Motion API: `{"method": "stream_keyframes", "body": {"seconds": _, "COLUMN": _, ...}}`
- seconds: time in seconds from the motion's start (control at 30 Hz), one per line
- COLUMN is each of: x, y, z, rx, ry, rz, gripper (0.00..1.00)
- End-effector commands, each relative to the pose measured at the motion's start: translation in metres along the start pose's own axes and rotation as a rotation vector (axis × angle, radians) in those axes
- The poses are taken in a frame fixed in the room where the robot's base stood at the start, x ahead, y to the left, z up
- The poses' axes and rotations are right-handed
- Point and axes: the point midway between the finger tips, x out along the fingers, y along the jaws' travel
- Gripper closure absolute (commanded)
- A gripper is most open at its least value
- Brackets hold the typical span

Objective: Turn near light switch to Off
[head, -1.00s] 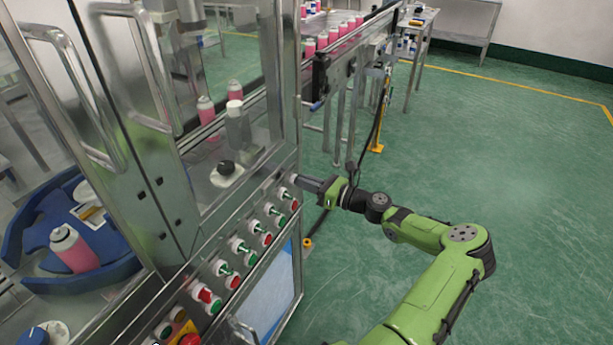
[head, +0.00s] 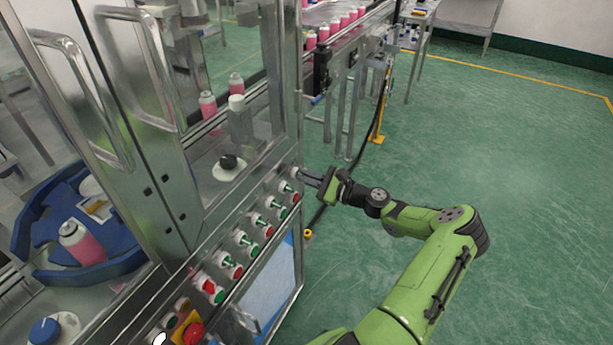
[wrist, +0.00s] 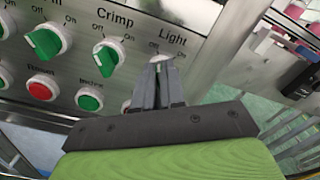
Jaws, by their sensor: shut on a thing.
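The light switch (wrist: 160,58) is at the right end of the panel's top row in the wrist view, under the "Light" label with Off and On marks. Its white rim shows; its knob is hidden behind my fingers, so I cannot read its setting. My gripper (wrist: 158,72) is shut on the knob, with its two dark fingers close together. In the head view my gripper (head: 303,177) reaches the panel's far end from the right, at the light switch (head: 295,172).
The green Crimp switch (wrist: 108,56) sits just left of the light switch. Red and green buttons (wrist: 89,99) lie below. A metal door frame and handles (head: 160,75) rise above the panel. The conveyor (head: 345,40) stands beyond; green floor is free at the right.

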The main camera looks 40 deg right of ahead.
Motion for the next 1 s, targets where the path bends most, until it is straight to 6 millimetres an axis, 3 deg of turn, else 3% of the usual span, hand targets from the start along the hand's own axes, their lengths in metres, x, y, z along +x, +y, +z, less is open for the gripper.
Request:
{"method": "stream_keyframes", "body": {"seconds": 0.5, "x": -0.0004, "y": 0.0011, "z": -0.0010, "rx": -0.018, "ry": 0.002, "rz": 0.002, "gripper": 1.00}}
{"method": "stream_keyframes", "body": {"seconds": 0.53, "x": -0.0004, "y": 0.0011, "z": -0.0010, "rx": -0.017, "ry": 0.002, "rz": 0.002, "gripper": 0.86}}
{"method": "stream_keyframes", "body": {"seconds": 0.67, "x": -0.0003, "y": 0.0009, "z": -0.0008, "rx": -0.017, "ry": 0.002, "rz": 0.002, "gripper": 0.66}}
{"method": "stream_keyframes", "body": {"seconds": 1.0, "x": -0.0057, "y": -0.0001, "z": -0.0004, "rx": -0.017, "ry": 0.002, "rz": -0.001, "gripper": 0.65}}
